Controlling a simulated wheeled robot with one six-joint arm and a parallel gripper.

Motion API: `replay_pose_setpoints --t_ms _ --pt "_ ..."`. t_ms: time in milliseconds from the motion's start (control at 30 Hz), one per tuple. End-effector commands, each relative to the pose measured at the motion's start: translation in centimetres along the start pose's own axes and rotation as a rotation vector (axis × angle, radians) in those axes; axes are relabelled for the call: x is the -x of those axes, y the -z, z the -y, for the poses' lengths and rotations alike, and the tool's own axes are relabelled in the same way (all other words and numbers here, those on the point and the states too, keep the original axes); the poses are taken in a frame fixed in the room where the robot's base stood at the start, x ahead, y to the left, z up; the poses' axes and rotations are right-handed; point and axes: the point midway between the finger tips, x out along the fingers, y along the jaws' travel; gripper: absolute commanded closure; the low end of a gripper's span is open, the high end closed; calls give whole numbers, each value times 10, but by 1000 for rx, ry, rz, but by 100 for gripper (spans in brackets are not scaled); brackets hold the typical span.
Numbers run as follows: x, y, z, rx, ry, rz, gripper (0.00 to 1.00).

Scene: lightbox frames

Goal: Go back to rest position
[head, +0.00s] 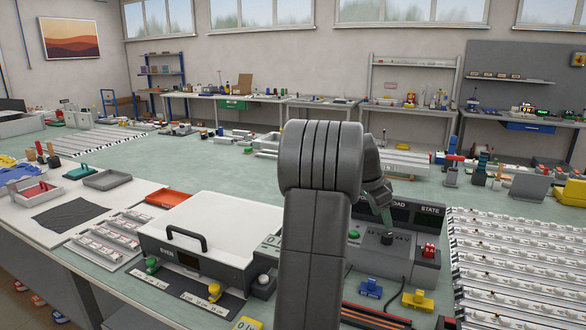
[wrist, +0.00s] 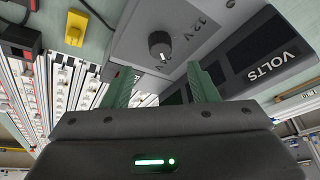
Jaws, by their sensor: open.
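My gripper (wrist: 160,82) is open, with its two green fingers apart and nothing between them in the wrist view. In the head view my gripper (head: 385,214) points down over a grey instrument box (head: 407,258), close above its dark knob (head: 387,239). The knob also shows in the wrist view (wrist: 160,46), just beyond the fingertips and apart from them. The box's display is marked "VOLTS" in the wrist view. My arm hides part of the bench and the box's left side in the head view.
A white lidded case (head: 205,228) with a black handle stands left of my arm. Racks of white strips (head: 520,265) fill the right side. A red switch (head: 429,251) and a yellow clip (head: 418,300) are near the box. Bare green bench (head: 215,165) lies behind the case.

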Motion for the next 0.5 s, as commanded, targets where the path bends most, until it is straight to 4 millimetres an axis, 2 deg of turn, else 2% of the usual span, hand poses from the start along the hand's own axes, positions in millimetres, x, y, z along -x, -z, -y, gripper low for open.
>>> replay_pose_setpoints --t_ms 33,200,333,500 --pt "-12 0 -1 0 -5 2 47" --pt "-44 0 -1 0 -4 1 47" --pt "-64 0 -1 1 -3 1 47" --pt "-80 0 -1 1 -2 0 47"
